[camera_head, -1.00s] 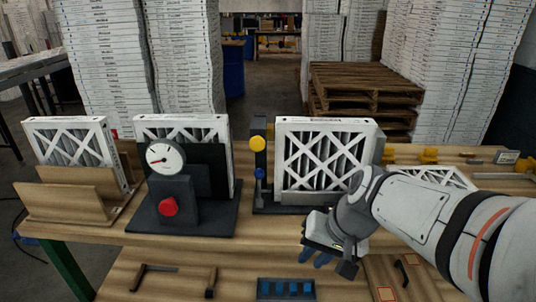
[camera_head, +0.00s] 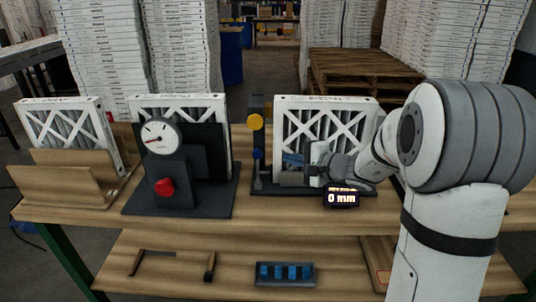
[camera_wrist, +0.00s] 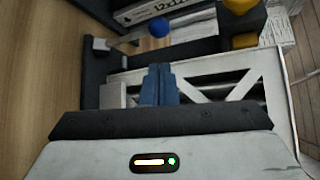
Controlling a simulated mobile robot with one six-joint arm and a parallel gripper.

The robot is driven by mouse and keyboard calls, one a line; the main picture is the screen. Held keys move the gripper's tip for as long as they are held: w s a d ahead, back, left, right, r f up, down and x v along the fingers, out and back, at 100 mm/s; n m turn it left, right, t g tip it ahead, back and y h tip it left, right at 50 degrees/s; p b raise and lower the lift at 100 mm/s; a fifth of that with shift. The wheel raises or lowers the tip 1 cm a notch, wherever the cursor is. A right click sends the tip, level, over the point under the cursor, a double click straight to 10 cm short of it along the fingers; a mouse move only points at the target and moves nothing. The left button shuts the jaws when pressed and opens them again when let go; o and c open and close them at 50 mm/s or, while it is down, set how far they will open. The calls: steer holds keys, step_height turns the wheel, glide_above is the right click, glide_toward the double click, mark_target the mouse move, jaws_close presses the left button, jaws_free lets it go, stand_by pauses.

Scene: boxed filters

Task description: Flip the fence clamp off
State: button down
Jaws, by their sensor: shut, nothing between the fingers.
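A boxed filter (camera_head: 330,113) with a white lattice face stands upright in a dark fixture right of the table's middle. At its left edge is a dark post with a blue ball knob (camera_head: 257,155) and a yellow round knob (camera_head: 256,122) above it. Which of these is the fence clamp I cannot tell for sure. My gripper (camera_head: 290,161) is in front of the filter's face, its blue fingers shut and empty, pointing left and apart from the blue knob. In the wrist view the fingers (camera_wrist: 159,68) point toward the blue knob (camera_wrist: 159,27), with a gap between.
Left of the fixture stands a dial gauge (camera_head: 161,136) with a red knob (camera_head: 165,187), before another filter. A wooden rack (camera_head: 70,183) holds a filter at far left. A blue-slotted tray (camera_head: 285,273) lies on the lower shelf.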

mark_target(258, 168)
steer(key=shift+w+d, duration=0.1)
steer(key=shift+w, duration=0.1)
steer(key=p+x, duration=0.2)
steer(key=x, duration=0.8)
steer(key=shift+s+d+f+b, duration=0.1)
steer(key=shift+d+f+b, duration=0.1)
steer(key=shift+b, duration=0.7)
steer(key=shift+s+a+r+t+b, duration=0.1)
steer(key=shift+s+t+b, duration=0.15)
steer(key=shift+b, duration=0.3)
